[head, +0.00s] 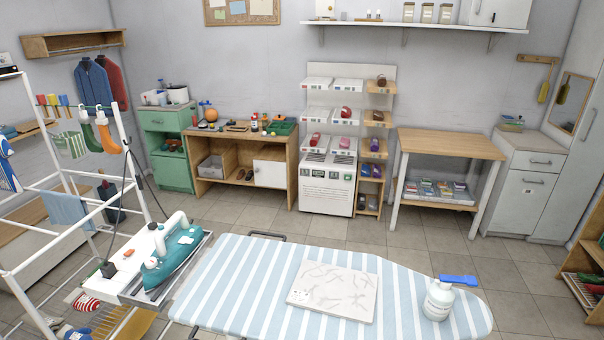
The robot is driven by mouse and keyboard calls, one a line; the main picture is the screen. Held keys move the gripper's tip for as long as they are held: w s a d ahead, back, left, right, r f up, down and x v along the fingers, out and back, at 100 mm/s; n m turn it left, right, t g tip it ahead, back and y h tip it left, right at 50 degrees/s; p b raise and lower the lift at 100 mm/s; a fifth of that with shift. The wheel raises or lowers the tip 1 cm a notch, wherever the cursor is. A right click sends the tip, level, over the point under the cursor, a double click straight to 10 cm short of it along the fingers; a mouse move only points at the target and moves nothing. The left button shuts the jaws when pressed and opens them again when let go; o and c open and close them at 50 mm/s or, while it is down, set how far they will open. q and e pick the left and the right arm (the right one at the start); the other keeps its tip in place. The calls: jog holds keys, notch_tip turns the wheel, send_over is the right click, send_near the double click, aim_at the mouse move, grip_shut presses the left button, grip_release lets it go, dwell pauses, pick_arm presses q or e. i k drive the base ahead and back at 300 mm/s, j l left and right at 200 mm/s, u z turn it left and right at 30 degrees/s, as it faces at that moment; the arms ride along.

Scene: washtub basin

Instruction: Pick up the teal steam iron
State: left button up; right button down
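The teal steam iron (172,255) has a white handle and a pale label on its side. It rests on a grey metal iron rest (150,297) at the left end of the ironing board (222,290), which has a blue and white striped cover. A white box-like item with dark and red parts (126,264) is right behind and left of the iron, partly hidden by it. Neither of my grippers shows in the head view, and nothing is seen touching the iron.
A white drying rack (75,238) with clothes stands close on the left. Tiled floor (300,225) is open between the board and the back furniture.

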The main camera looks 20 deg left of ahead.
aim_at(171, 255)
jog(key=u, duration=1.6)
